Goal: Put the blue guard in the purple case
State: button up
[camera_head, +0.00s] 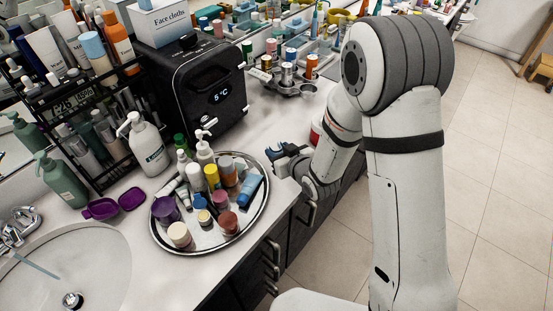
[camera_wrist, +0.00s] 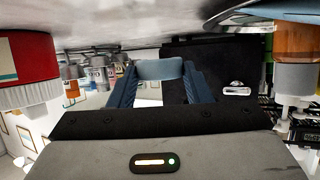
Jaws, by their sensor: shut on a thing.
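My gripper (camera_wrist: 160,78) is shut on a small light-blue piece, the blue guard (camera_wrist: 160,69), which spans the gap between the two dark blue fingertips in the wrist view. In the head view my gripper (camera_head: 279,151) is at the counter's front edge, just right of the round tray; the guard is too small there to tell from the fingers. The purple case (camera_head: 101,209) lies open on the counter between the sink and the tray, far to the left of my gripper. Its two halves lie side by side and look empty.
The silver tray (camera_head: 155,236), crowded with bottles and jars, lies between my gripper and the case. A white pump bottle (camera_head: 147,146) stands behind the case. A black mini fridge (camera_head: 194,88) stands at the back. The sink (camera_head: 95,262) is at front left.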

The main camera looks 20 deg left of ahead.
jog(key=shift+f, duration=2.2)
jog(key=shift+f, duration=0.2)
jog(key=o, duration=0.7)
jog(key=shift+c, duration=0.2)
jog(key=shift+r, duration=0.1)
